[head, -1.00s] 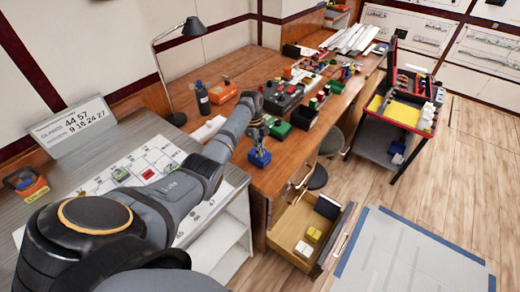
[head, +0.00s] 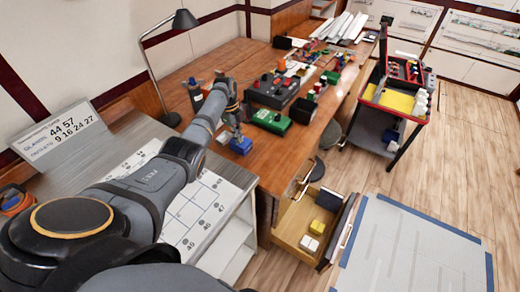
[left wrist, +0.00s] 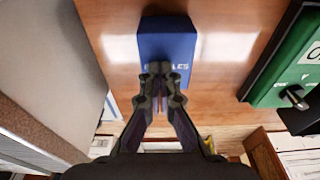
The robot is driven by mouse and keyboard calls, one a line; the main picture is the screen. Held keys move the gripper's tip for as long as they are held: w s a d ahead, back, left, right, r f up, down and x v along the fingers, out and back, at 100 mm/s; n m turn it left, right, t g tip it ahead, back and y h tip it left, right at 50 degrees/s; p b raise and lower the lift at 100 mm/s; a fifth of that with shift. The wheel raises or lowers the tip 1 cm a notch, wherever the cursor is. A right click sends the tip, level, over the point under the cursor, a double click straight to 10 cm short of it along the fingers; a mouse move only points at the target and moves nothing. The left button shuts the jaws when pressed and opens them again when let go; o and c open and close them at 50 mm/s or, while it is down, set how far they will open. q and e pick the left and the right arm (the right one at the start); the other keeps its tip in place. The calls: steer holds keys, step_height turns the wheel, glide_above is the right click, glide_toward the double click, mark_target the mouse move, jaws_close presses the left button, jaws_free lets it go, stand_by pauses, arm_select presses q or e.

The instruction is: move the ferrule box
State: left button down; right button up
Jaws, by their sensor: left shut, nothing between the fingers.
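The ferrule box is a small blue box (head: 241,145) near the front left of the brown bench. My left gripper (head: 236,131) is over the box in the head view. In the left wrist view its fingertips (left wrist: 161,70) are together, overlapping the box's near edge, with nothing between them. I cannot tell whether they touch the box. My right gripper is in neither view.
A green device (head: 272,120) and a dark grey unit (head: 272,91) stand to the right of the box. A grey desk with a numbered sheet (head: 205,205) lies front left. An open drawer (head: 290,222) juts out below the bench. A lamp (head: 184,19) stands behind.

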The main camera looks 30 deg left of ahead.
arm_select(q)
steer(key=shift+f, duration=0.2)
steer(key=shift+s+a, duration=0.15)
steer(key=shift+w+r+p, duration=0.2)
steer(key=shift+r+p, duration=0.55)
steer(key=shift+p, duration=0.2)
steer(key=shift+a, duration=0.15)
step_height(320, 180, up, 12)
steer(key=a, duration=0.1)
steer(key=shift+w+a+f, duration=0.2)
steer(key=shift+a, duration=0.2)
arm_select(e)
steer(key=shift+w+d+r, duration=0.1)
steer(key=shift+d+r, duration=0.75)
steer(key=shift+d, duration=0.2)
